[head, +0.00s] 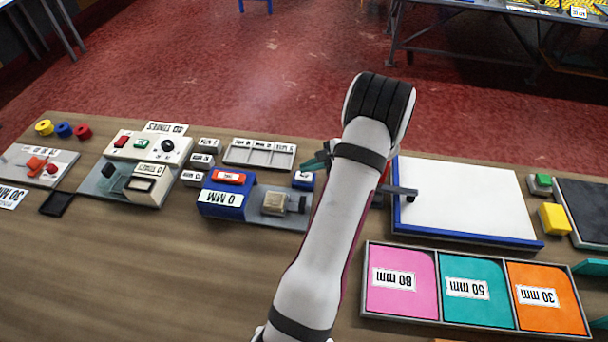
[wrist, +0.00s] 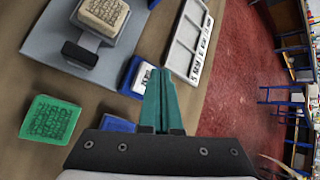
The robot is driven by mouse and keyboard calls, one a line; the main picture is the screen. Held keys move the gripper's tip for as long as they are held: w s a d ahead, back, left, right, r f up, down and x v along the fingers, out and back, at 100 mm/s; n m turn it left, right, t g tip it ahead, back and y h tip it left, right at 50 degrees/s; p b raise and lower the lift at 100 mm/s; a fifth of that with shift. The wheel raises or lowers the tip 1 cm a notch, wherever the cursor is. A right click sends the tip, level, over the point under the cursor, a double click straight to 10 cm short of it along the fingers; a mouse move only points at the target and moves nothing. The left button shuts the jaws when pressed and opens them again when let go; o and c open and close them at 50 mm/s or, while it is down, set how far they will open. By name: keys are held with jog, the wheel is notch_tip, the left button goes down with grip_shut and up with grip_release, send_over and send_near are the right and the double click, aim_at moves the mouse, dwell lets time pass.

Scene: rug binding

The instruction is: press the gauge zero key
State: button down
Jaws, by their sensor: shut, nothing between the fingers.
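The blue gauge (head: 222,198) stands left of my arm in the head view, with a "0 MM" display and a red-topped part on it. A small blue block with a white labelled key (head: 303,178) stands behind the gauge's grey plate. That white key also shows in the wrist view (wrist: 146,77), just left of my fingertips; its lettering is too small to read. My gripper (head: 320,160) is shut and empty, its teal fingers (wrist: 161,75) together. The fingertips appear beside the white key; I cannot tell whether they touch it.
A beige ribbed block (head: 273,203) sits on the gauge's plate. A grey slotted tray (head: 259,154) lies behind. A green block (wrist: 50,120) and a blue block (wrist: 117,125) lie near my gripper. A white board (head: 460,195) and coloured bins (head: 475,328) are at right. The front left table is clear.

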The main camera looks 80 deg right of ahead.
aim_at(308, 177)
jog(key=shift+r, duration=2.55)
